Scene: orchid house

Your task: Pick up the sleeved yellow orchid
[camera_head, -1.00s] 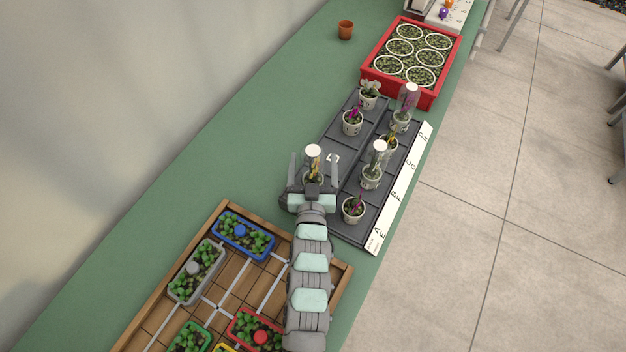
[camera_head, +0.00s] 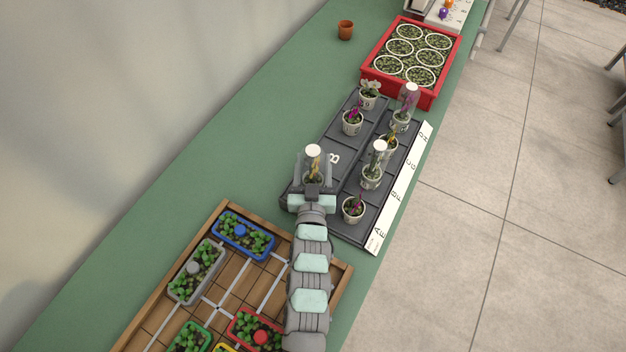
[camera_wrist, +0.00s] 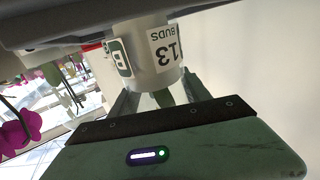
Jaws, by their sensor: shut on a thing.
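The sleeved yellow orchid (camera_head: 313,164) stands upright in the near left part of the dark tray (camera_head: 334,180). Its clear sleeve has a white top, and yellow shows inside. My gripper (camera_head: 313,181) is shut on its pot, with a finger on either side. In the wrist view, my gripper (camera_wrist: 155,95) holds the white pot (camera_wrist: 148,62), which has labels reading "B" and "13 BUDS". I cannot tell whether the pot still touches the tray.
Other potted orchids share the tray: a sleeved one (camera_head: 374,170) close to the right and a magenta one (camera_head: 353,209) near the front. A red crate (camera_head: 432,101) stands beyond. A wooden tray (camera_head: 222,205) of seedling boxes lies nearer. Green bench at left is clear.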

